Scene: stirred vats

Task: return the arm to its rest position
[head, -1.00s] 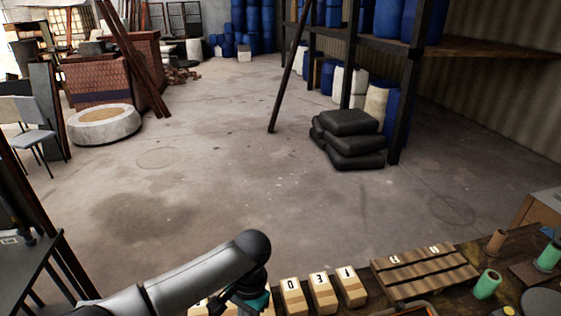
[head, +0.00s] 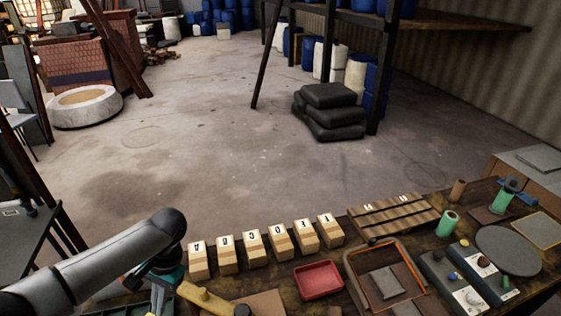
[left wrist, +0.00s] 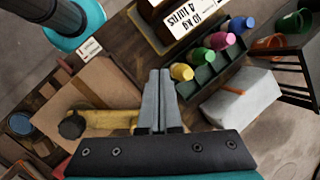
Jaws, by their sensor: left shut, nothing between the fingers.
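My left arm comes in from the left in the head view, over the near left end of the workbench (head: 350,300). My left gripper (head: 160,300) is low in that view and partly cut off by the bottom edge. In the left wrist view my left gripper (left wrist: 158,78) has its two grey fingers together with nothing between them. It is above the bench, over or beside a yellow tool (left wrist: 105,120); I cannot tell how high. My right gripper is not in view.
A row of lettered blocks (head: 254,249) stands along the bench's far edge. A red tray (head: 318,279), a brown open box (head: 350,262) and control boxes lie to the right. A rack of coloured bottles (left wrist: 212,75) shows in the wrist view.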

